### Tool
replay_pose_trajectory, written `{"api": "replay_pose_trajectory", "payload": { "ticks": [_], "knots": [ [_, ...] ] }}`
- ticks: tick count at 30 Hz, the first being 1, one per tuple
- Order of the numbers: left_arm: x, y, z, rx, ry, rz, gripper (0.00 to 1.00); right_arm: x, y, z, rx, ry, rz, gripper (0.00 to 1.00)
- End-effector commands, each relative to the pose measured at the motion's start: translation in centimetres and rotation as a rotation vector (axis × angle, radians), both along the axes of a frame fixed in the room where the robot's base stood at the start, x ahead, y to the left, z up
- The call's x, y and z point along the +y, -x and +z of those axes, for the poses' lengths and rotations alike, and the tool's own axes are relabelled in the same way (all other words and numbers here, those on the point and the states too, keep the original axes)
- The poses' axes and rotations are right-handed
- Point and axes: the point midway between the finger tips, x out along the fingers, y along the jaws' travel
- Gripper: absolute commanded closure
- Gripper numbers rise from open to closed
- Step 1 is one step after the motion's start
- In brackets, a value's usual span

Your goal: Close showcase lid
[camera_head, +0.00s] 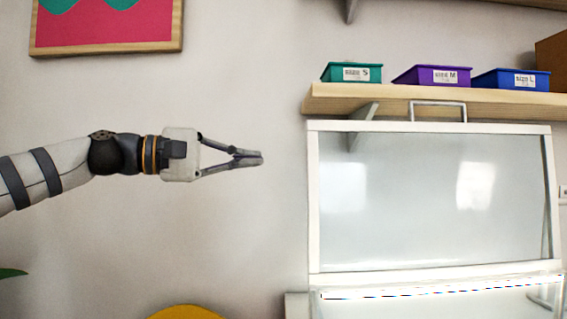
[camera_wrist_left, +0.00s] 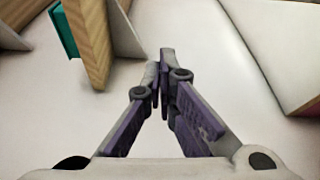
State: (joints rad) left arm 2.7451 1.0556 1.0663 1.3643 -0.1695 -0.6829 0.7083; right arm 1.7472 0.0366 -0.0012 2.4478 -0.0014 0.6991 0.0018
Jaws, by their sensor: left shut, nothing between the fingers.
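The showcase lid (camera_head: 390,210) is a white-framed clear panel on the right of the head view. It stands raised and nearly upright, with a handle (camera_head: 438,103) on its top edge. The showcase body (camera_head: 450,303) lies below it, mostly cut off by the bottom of the view. My left gripper (camera_head: 258,159) is shut and empty, level with the upper part of the lid and left of it, apart from its frame. In the left wrist view its fingertips (camera_wrist_left: 160,75) meet. My right gripper is not in view.
A wooden shelf (camera_head: 400,101) is above and behind the lid, carrying a green box (camera_head: 351,72), a purple box (camera_head: 432,75) and a blue box (camera_head: 511,79). A framed picture (camera_head: 105,47) hangs at upper left. A yellow rounded thing (camera_head: 185,312) shows at the bottom.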

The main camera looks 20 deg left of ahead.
Motion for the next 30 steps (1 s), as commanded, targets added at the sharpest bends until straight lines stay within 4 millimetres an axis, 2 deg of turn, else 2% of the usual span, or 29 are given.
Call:
{"api": "replay_pose_trajectory", "payload": {
  "ticks": [2,11,12,14,18,30],
  "knots": [
    [-1.4,-1.3,-0.6,0.007,-0.004,-0.004,1.00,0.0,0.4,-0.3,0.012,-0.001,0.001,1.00],
    [-6.4,-5.6,-0.8,0.005,-0.003,-0.003,1.00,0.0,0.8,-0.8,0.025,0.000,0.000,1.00],
    [-6.8,-5.5,-0.5,0.003,-0.003,-0.002,1.00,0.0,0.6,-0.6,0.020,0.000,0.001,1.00],
    [-7.1,-4.0,0.2,-0.005,-0.002,-0.003,1.00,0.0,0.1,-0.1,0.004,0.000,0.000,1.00],
    [-7.7,-2.4,0.5,-0.005,-0.003,-0.001,1.00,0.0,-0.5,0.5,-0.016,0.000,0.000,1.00],
    [-8.0,-2.0,-0.1,0.002,-0.002,0.000,1.00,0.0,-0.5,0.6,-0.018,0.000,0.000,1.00]
  ]
}}
